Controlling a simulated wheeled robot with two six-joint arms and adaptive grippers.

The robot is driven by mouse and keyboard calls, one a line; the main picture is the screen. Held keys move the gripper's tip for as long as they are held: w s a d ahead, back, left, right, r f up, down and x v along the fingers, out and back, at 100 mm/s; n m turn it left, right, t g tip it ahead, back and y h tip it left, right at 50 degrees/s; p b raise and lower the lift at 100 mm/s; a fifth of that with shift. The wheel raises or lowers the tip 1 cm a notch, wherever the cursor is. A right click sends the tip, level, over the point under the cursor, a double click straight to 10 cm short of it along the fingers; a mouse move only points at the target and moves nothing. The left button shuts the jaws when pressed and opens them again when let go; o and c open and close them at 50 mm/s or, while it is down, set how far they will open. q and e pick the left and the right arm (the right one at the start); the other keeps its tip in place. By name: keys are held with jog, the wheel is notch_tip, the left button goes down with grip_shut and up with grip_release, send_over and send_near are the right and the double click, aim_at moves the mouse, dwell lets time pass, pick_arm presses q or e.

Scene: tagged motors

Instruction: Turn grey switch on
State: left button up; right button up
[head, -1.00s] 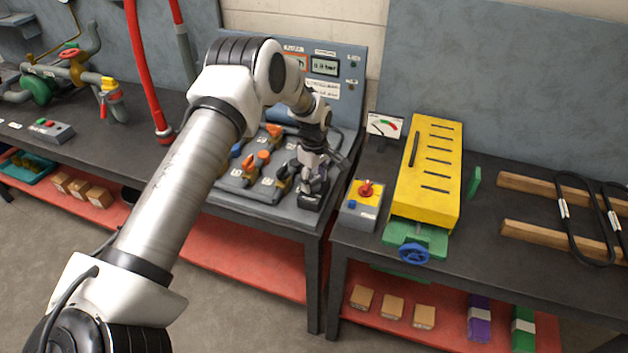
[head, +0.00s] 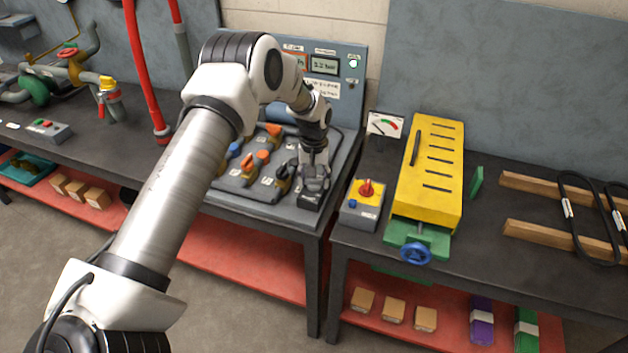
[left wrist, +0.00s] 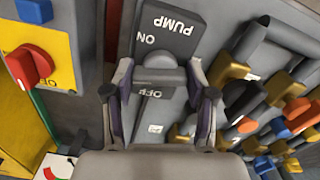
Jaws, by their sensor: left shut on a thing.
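The grey switch (left wrist: 160,62) is a grey lever on a dark plate marked PUMP, ON and OFF, seen in the left wrist view. In the head view its dark base (head: 309,201) stands at the front right corner of the valve panel, mostly covered by my gripper. My left gripper (left wrist: 160,78) has one finger on each side of the lever and is shut on it. It also shows in the head view (head: 315,186), pointing down. Finger contact is partly hidden. My right gripper is not in view.
Several orange, blue and black valve handles (head: 262,158) stand close left of the gripper. A yellow box with a red knob (head: 364,197) is close right. The upright panel behind has a lit green lamp (head: 353,63) and a display (head: 324,66) reading about 3.3 bar.

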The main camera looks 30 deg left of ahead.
aim_at(314, 179)
pick_arm(q)
jog(key=shift+s+f+m, duration=0.15)
jog(key=shift+f+m, duration=0.05)
jog(key=shift+m, duration=1.2)
jog(key=o, duration=1.2)
jog(key=shift+c, duration=0.2)
jog(key=shift+r, duration=0.1)
notch_tip(314, 179, up, 12)
jog(key=shift+w, duration=0.2)
